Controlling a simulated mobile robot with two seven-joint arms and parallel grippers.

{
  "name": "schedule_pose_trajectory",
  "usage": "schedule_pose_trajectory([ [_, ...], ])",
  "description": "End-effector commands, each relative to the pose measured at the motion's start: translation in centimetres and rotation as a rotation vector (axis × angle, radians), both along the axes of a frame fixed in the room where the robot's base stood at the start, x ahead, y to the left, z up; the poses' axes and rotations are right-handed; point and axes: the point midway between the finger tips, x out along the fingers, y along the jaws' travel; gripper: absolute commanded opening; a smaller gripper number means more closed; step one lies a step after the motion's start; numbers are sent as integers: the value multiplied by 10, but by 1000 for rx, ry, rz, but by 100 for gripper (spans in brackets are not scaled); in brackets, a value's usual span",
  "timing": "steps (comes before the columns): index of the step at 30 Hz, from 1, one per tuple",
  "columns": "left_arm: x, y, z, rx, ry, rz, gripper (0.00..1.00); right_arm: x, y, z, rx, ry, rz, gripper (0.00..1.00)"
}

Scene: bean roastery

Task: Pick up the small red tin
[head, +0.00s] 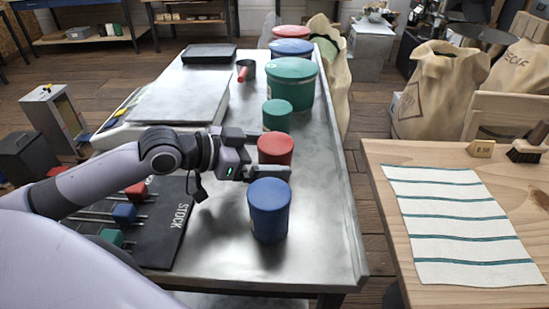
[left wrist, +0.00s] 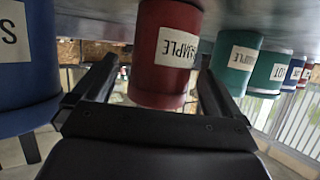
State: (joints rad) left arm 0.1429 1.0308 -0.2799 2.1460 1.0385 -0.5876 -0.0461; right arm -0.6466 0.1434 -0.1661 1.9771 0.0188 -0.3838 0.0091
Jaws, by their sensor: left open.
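The small red tin (head: 275,149) stands on the steel table between a small blue tin (head: 269,212) in front and a small green tin (head: 277,116) behind. My left gripper (head: 270,168) is open beside it, coming from the left, with one finger passing between the red and blue tins. In the left wrist view the red tin (left wrist: 166,50), labelled SAMPLE, appears upside down between the two fingers of the left gripper (left wrist: 155,68). I cannot tell how deep it sits or whether either finger touches it. The blue tin (left wrist: 28,60) is close outside the left finger. My right gripper is not in view.
Larger green (head: 292,88), blue (head: 292,49) and red (head: 287,32) tins stand farther back. A black STOCK mat (head: 165,235) lies front left. A red-handled scoop or cup (head: 245,71) lies near the middle. A wooden table with a striped cloth (head: 450,220) is at right.

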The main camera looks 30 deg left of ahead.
Motion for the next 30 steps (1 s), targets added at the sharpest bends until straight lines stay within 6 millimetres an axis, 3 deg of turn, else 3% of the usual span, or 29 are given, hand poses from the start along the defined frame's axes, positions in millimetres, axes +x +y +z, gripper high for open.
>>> schedule_pose_trajectory([
  [6, 13, -9, -6, -1, -2, 1, 99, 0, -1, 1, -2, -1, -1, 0],
  [15, 14, -10, -8, 2, 0, 1, 99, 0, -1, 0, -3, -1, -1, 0],
  [20, 14, -10, -7, 2, 0, 1, 47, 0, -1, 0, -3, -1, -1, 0],
  [21, 14, -10, -7, 2, 0, 1, 41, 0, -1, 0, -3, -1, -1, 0],
  [23, 14, -10, -7, 0, -2, 0, 35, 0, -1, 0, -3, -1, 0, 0],
  [30, 14, -10, -5, 1, -2, 0, 35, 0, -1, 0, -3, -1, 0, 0],
])
